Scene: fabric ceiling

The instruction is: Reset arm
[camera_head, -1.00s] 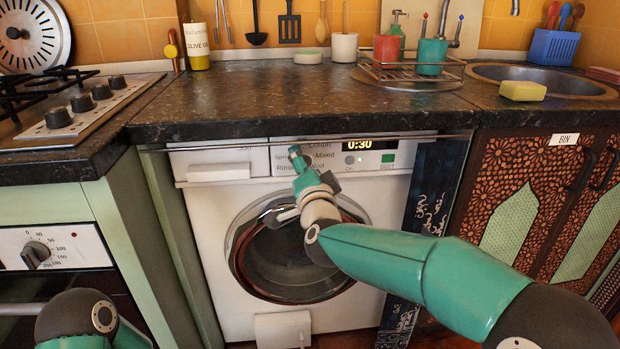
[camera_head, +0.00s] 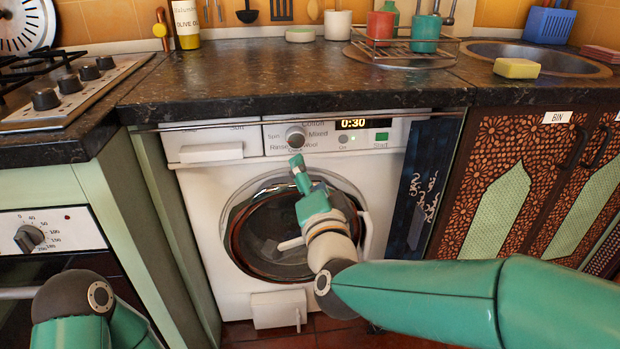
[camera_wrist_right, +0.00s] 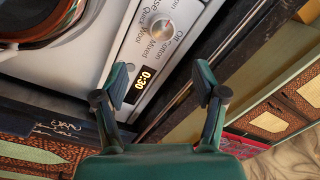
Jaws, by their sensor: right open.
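My right gripper (camera_head: 303,182) is in front of the washing machine (camera_head: 215,215), just below its control panel. It is seen nearly side-on, and it overlaps the round door in the head view. In the right wrist view, the right gripper (camera_wrist_right: 161,82) has its two fingers spread wide with nothing between them. The panel with its silver dial (camera_wrist_right: 161,28) and lit 0:30 display (camera_wrist_right: 141,84) lies beyond the fingers. Only a rounded green and black part of my left arm (camera_head: 85,310) shows at the lower left. My left gripper is out of frame.
A dark worktop (camera_head: 260,75) overhangs the machine. It carries a hob (camera_head: 70,90) at left, a metal rack with cups (camera_head: 400,45), a yellow sponge (camera_head: 516,68) and a sink (camera_head: 540,60). An oven (camera_head: 45,235) and a patterned bin cupboard (camera_head: 500,190) flank the machine.

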